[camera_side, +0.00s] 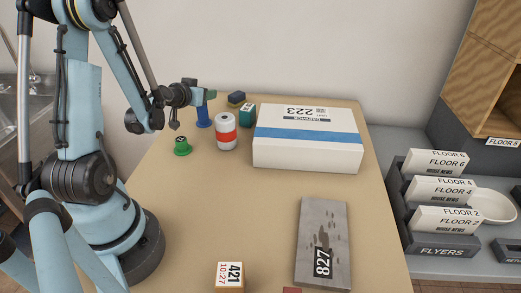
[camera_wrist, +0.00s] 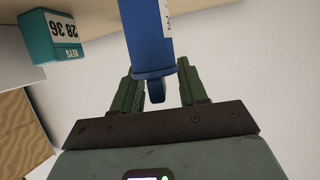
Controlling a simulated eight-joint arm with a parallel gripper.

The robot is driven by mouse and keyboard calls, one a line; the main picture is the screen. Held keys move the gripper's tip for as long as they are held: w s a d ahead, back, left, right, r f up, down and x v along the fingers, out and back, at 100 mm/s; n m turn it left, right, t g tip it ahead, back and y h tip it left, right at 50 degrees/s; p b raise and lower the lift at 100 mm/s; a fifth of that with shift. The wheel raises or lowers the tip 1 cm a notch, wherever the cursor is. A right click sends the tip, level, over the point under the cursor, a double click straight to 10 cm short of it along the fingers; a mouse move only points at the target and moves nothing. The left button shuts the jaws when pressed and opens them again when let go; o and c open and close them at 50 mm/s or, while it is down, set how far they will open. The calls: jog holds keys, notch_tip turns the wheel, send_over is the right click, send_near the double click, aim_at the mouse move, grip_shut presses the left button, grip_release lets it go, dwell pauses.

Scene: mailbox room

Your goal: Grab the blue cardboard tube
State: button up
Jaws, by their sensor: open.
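The blue cardboard tube (camera_side: 203,116) stands upright near the far left edge of the table in the side view. My gripper (camera_side: 208,94) is open at the tube's upper end, reaching in from the left. In the wrist view, the blue tube (camera_wrist: 148,35) with a white label comes down from the top edge. Its near end lies between the two green fingers of my open gripper (camera_wrist: 160,78). Whether either finger touches the tube, I cannot tell.
A green knobbed piece (camera_side: 182,147), a white can with a red band (camera_side: 226,132), a teal box (camera_side: 247,115) and a dark blue item (camera_side: 236,99) stand close by. A large white parcel (camera_side: 300,155) is to the right.

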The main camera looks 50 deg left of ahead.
jog(key=shift+w+a+f, duration=0.1)
jog(key=shift+w, duration=0.05)
grip_shut()
dwell(0.5)
